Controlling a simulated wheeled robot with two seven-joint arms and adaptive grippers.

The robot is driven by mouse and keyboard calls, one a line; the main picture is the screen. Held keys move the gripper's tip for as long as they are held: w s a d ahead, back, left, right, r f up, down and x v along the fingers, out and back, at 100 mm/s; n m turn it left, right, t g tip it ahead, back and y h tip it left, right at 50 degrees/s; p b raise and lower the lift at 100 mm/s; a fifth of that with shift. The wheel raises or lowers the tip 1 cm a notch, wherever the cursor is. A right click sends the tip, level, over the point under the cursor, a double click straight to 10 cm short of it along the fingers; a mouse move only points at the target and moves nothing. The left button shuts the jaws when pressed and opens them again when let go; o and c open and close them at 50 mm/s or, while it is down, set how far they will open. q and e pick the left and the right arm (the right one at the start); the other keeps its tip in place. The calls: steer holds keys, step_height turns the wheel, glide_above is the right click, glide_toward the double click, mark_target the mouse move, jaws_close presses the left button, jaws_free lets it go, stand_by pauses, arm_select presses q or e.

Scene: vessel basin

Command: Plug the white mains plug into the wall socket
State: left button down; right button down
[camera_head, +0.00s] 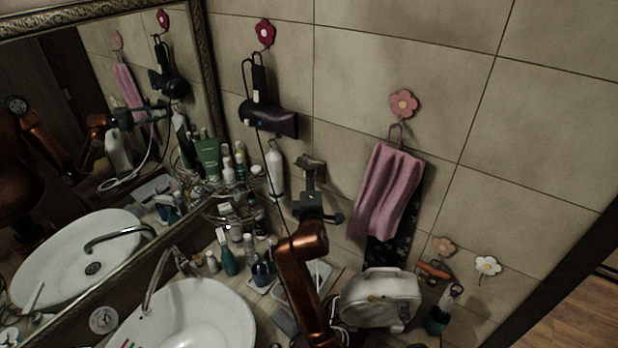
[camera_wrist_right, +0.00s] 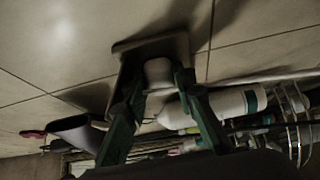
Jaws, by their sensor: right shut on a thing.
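In the head view my right gripper (camera_head: 311,182) is up against the tiled wall at the wall socket (camera_head: 313,161), below and right of the hair dryer. In the right wrist view its two dark green fingers (camera_wrist_right: 158,82) are shut on the white mains plug (camera_wrist_right: 157,70). The plug's far end is in front of the square socket plate (camera_wrist_right: 126,46) and looks close to or touching it. The plug's pins and the socket's holes are hidden, so I cannot tell how deep the plug sits. My left gripper is not in view.
A dark hair dryer (camera_head: 270,120) hangs left of the gripper, its cord running down. A pink towel (camera_head: 388,190) hangs to the right. A white bottle (camera_head: 275,172) and a wire rack of bottles stand left. A basin (camera_head: 195,318) and white appliance (camera_head: 380,298) are below.

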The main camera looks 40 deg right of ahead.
steer(key=c, duration=1.5)
jaws_free()
steer(key=v, duration=1.2)
steer(key=shift+r, duration=0.1)
